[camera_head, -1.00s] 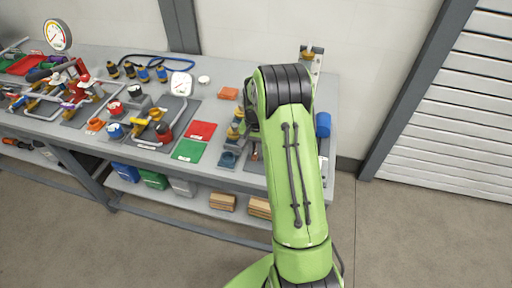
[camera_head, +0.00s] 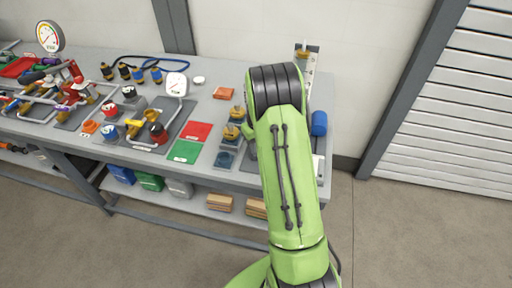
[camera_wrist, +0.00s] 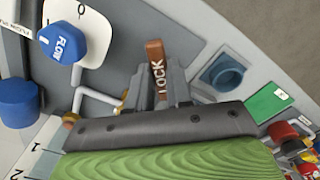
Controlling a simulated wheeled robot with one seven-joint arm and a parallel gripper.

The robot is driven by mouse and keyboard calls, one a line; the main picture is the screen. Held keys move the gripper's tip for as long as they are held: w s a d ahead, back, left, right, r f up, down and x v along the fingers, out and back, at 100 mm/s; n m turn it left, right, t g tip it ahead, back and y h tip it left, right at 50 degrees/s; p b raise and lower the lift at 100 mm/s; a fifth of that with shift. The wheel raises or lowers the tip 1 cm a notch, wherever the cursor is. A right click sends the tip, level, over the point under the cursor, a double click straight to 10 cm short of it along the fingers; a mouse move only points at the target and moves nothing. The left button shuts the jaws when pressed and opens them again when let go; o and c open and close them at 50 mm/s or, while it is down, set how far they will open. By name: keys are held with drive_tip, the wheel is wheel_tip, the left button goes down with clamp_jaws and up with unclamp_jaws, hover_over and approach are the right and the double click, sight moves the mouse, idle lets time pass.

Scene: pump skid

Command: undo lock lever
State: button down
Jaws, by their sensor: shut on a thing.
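The lock lever (camera_wrist: 155,55) is a brown-orange bar marked LOCK, in the wrist view. It stands between the two grey fingers of my gripper (camera_wrist: 158,78), which are shut on it. The lever's upper end sticks out past the fingertips, and its lower part is hidden by the gripper body. In the head view my green arm covers the gripper and the lever.
In the wrist view a blue FLOW knob (camera_wrist: 62,43) and a blue cylinder (camera_wrist: 17,102) are at left, a blue socket (camera_wrist: 226,70) at right. In the head view, red (camera_head: 197,131) and green cards (camera_head: 185,151) and crowded fittings lie left of my arm.

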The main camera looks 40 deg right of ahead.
drive_tip(key=n, duration=0.2)
drive_tip(key=d+n, duration=0.1)
drive_tip(key=n, duration=0.1)
drive_tip(key=shift+d+n, duration=0.1)
drive_tip(key=shift+n, duration=0.2)
drive_tip(key=shift+w+d+n+b, duration=0.1)
drive_tip(key=shift+d+n, duration=0.1)
drive_tip(key=shift+n, duration=0.65)
drive_tip(key=shift+w+d+n+b, duration=0.15)
drive_tip(key=shift+n, duration=0.75)
drive_tip(key=shift+w+d+n+b, duration=0.1)
drive_tip(key=shift+d+n, duration=0.1)
drive_tip(key=shift+n, duration=0.65)
drive_tip(key=shift+r, duration=0.1)
drive_tip(key=c, duration=1)
unclamp_jaws()
wheel_tip(320, 180, up, 16)
drive_tip(key=p, duration=0.2)
drive_tip(key=shift+p, duration=0.35)
